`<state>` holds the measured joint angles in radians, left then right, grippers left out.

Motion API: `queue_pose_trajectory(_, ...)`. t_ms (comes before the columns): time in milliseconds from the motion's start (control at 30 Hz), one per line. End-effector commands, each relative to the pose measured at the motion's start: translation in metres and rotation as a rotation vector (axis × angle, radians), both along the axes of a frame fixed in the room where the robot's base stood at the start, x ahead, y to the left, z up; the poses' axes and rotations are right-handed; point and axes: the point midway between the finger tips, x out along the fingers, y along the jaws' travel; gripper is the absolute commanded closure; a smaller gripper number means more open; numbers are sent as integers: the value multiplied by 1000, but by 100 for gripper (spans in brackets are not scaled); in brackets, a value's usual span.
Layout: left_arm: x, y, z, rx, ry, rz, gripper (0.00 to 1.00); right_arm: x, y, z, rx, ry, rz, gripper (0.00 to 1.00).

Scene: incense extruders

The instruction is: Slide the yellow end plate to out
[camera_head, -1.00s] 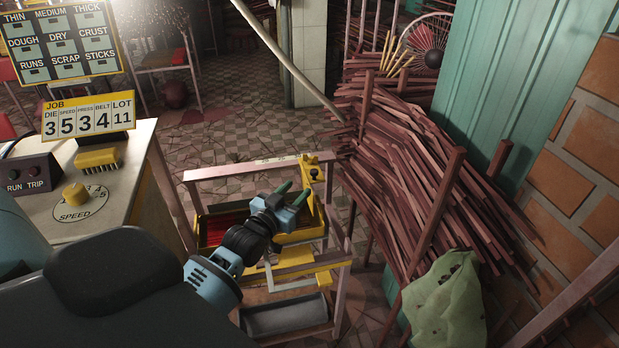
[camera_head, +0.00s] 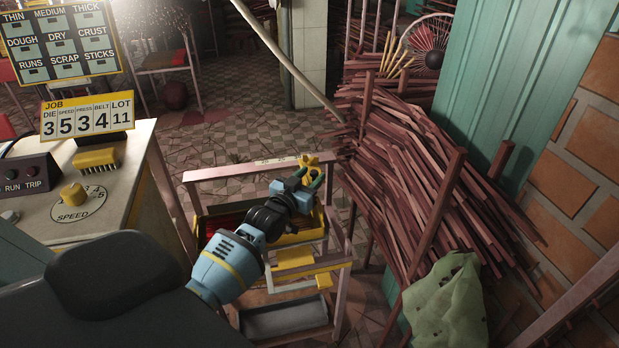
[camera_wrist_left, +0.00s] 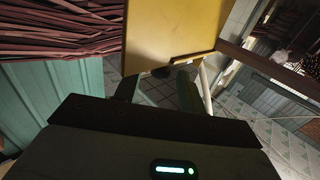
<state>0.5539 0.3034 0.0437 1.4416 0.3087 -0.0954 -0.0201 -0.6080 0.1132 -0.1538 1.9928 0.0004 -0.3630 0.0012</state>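The yellow end plate (camera_head: 309,163) stands at the far right end of the wooden frame in the head view, largely hidden behind my left gripper (camera_head: 316,180). In the left wrist view the yellow plate (camera_wrist_left: 172,28) fills the top middle, with a dark knob or handle at its lower edge. My right gripper is not in view.
The wooden frame (camera_head: 226,173) holds a yellow tray with red contents and a grey bin (camera_head: 284,316) below. A large pile of reddish sticks (camera_head: 430,190) stands close on the right, with a green cloth (camera_head: 446,305). A control counter (camera_head: 120,185) is on the left.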

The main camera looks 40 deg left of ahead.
Motion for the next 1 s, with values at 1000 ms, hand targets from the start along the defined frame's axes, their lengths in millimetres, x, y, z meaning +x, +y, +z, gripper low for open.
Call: queue_pose_trajectory(1000,43,-37,0,0,0,0,100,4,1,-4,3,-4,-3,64)
